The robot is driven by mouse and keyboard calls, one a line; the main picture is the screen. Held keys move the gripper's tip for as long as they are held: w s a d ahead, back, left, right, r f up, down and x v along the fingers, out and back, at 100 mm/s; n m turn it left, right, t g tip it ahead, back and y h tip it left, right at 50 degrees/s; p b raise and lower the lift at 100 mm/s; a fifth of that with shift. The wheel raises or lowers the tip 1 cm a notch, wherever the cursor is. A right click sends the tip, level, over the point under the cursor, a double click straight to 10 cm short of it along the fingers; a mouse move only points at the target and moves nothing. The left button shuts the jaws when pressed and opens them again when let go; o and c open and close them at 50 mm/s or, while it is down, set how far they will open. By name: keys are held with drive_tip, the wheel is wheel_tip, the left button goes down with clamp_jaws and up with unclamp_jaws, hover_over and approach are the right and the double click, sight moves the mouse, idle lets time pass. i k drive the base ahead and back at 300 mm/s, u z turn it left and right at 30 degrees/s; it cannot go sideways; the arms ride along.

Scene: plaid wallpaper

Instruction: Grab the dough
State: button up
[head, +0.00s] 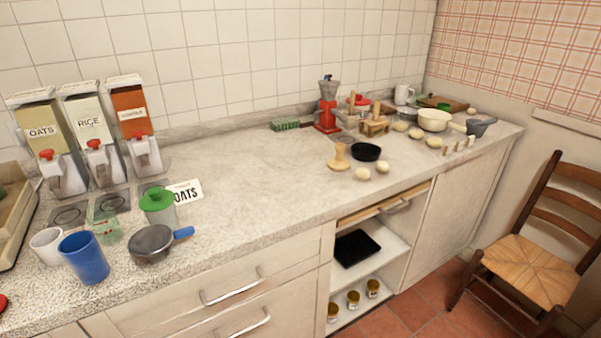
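Several pale, rounded lumps that look like dough lie on the countertop in the head view. One dough lump (362,174) and another dough lump (383,167) sit near the front edge, just in front of a small black pan (366,152). Further right are more lumps, one pale lump (400,126), a second (416,132) and a third (434,143), near a cream pot. I cannot tell for certain which lumps are dough. My gripper is not in view.
The counter (270,175) is clear in the middle. Cereal dispensers (92,140), a blue cup (84,257) and a lidded pan (151,243) stand at left. A red grinder (327,115) and cream pot (434,120) stand at back right. A wooden chair (530,265) stands at right.

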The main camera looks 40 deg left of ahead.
sight(362, 174)
drive_tip(key=u, duration=0.25)
drive_tip(key=i, duration=1.6)
drive_tip(key=u, duration=2.7)
